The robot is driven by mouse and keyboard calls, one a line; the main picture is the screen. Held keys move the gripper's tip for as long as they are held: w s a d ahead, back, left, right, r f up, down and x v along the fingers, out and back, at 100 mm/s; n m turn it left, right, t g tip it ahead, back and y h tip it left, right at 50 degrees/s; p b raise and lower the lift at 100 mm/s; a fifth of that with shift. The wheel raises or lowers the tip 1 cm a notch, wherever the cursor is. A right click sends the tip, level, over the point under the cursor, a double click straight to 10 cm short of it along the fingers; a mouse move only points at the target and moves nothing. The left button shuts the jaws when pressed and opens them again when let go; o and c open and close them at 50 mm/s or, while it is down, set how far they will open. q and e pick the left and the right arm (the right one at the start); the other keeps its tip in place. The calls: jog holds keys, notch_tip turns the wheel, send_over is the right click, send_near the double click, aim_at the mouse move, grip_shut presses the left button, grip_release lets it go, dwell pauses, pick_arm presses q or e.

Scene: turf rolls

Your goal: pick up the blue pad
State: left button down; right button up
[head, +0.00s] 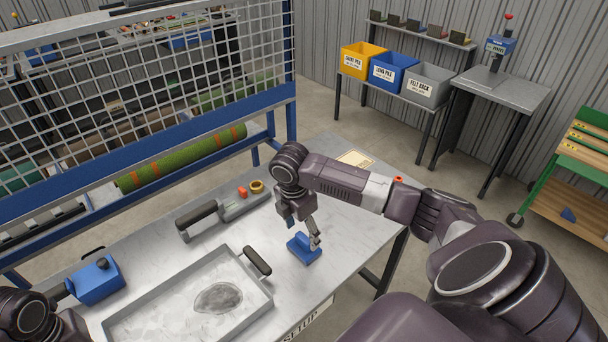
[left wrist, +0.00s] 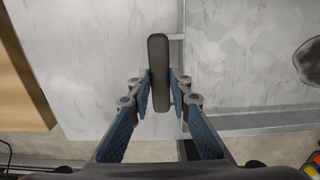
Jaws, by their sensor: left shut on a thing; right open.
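A small blue pad (head: 301,252) with a raised part stands on the metal table, right of the tray. My right gripper (head: 309,237) is open and points down just above it, with a finger beside its raised part. Whether they touch is unclear. In the left wrist view, my left gripper (left wrist: 160,88) is shut on the dark handle (left wrist: 158,55) of the grey tray (left wrist: 265,121). In the head view the tray (head: 258,300) holds pale material with a dark oval patch, and my left fingers do not show.
A blue block with a black knob (head: 97,284) stands left of the tray. A grey tool with a dark handle (head: 197,219) lies behind the tray, beside a brass ring (head: 257,186). A green roll (head: 183,160) lies by the mesh rack. Yellow, blue and grey bins stand farther back.

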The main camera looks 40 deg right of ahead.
aim_at(304, 238)
jog(key=shift+s+d+f, duration=0.1)
jog(key=shift+d+f, duration=0.1)
jog(key=shift+f, duration=0.8)
jog(key=shift+d+f, duration=0.15)
jog(key=shift+f, duration=0.8)
jog(key=c, duration=1.3)
jog(key=shift+o, duration=0.2)
notch_tip(304, 238, up, 10)
jog(key=shift+r, duration=0.1)
